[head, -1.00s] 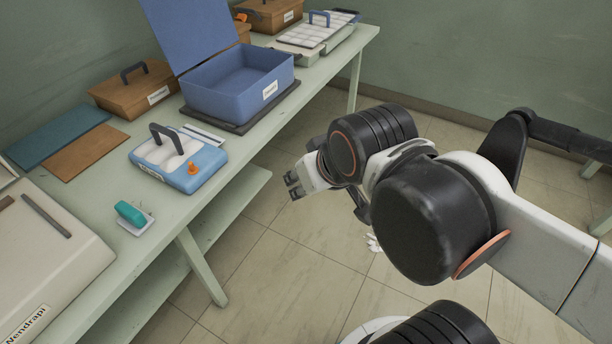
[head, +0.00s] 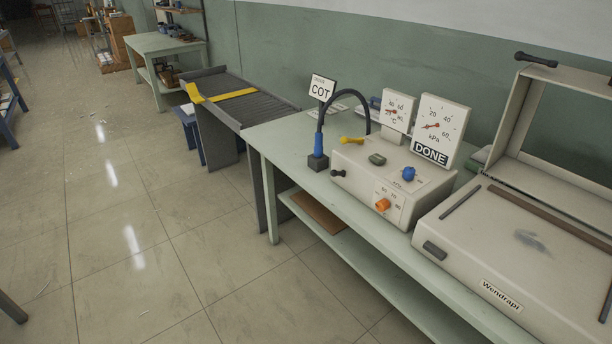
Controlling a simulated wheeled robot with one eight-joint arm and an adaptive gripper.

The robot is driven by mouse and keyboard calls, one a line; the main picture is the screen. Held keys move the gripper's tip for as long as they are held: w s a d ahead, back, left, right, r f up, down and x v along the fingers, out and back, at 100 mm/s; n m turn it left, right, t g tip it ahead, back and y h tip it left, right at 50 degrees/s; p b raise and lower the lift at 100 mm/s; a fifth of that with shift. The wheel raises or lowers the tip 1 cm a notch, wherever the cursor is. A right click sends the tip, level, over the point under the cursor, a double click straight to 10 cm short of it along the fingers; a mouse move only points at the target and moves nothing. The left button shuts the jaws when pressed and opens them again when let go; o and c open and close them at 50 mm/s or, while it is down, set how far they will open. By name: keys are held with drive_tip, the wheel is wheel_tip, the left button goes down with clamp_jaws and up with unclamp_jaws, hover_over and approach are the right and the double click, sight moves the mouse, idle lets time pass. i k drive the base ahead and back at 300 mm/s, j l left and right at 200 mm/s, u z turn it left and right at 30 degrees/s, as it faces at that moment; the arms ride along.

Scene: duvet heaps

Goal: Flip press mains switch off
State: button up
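The press (head: 465,255), a cream machine labelled Wendrapi, stands on the bench at the right, its lid (head: 508,120) raised. A dark grey piece (head: 434,250) sits at its front left corner. Beside it is a cream control box (head: 358,184) with a yellow lever (head: 351,140), a dark green switch-like part (head: 377,159), a blue knob (head: 408,173), an orange dial (head: 382,205) and a black knob (head: 338,173). I cannot tell which part is the mains switch. A °C gauge (head: 396,110) and a kPa gauge (head: 441,124) stand behind. My gripper is out of view.
A black hose with a blue grip (head: 319,145) and a COT sign (head: 322,88) stand at the bench's (head: 285,140) left end. A grey conveyor-like table (head: 240,100) with a yellow bar adjoins it. The floor (head: 130,230) at left is open.

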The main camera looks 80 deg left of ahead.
sight(334, 173)
drive_tip(key=u, duration=2.5)
drive_tip(key=i+l, duration=0.15)
drive_tip(key=i, duration=0.45)
drive_tip(key=i+l+u, duration=0.1)
drive_tip(key=i, duration=0.45)
